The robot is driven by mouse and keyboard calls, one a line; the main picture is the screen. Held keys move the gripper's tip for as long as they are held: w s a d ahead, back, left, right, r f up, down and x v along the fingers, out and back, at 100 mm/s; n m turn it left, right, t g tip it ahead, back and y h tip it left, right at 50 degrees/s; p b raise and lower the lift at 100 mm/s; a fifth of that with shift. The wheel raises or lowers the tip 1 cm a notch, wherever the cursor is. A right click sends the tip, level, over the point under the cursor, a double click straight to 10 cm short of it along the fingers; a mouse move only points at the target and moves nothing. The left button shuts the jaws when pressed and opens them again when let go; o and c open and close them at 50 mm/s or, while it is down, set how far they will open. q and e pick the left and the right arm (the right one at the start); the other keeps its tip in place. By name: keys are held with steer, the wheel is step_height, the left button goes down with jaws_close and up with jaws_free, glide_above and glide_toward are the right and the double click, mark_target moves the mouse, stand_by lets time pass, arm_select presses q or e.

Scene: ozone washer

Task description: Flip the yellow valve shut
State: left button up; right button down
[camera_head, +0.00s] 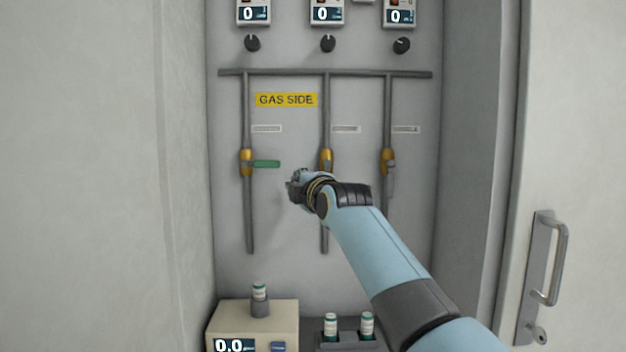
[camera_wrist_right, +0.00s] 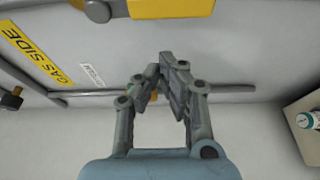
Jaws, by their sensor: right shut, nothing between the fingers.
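The middle valve (camera_head: 327,157) has a gold body on its upright pipe. Its lower part is hidden behind my right wrist in the head view. In the right wrist view a yellow bar (camera_wrist_right: 172,8) with a grey round end lies at the top edge, cut off by the frame, and looks like this valve's handle. My right gripper (camera_head: 292,190) is in front of the panel, just left of the middle pipe and below its valve. In the right wrist view the gripper (camera_wrist_right: 162,70) has its fingers together, empty and apart from the yellow bar. My left gripper is out of view.
The left valve (camera_head: 246,161) has a green handle (camera_head: 266,164) pointing right. The right valve (camera_head: 387,161) has a grey handle (camera_head: 390,182) hanging down. A beige box (camera_head: 270,313) and a dark vial holder (camera_head: 350,345) stand below. Cabinet walls border both sides.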

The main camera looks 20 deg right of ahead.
steer(key=d, duration=0.1)
steer(key=s+d, duration=0.1)
steer(key=d, duration=0.1)
steer(key=shift+s+p, duration=0.1)
steer(key=shift+p, duration=0.3)
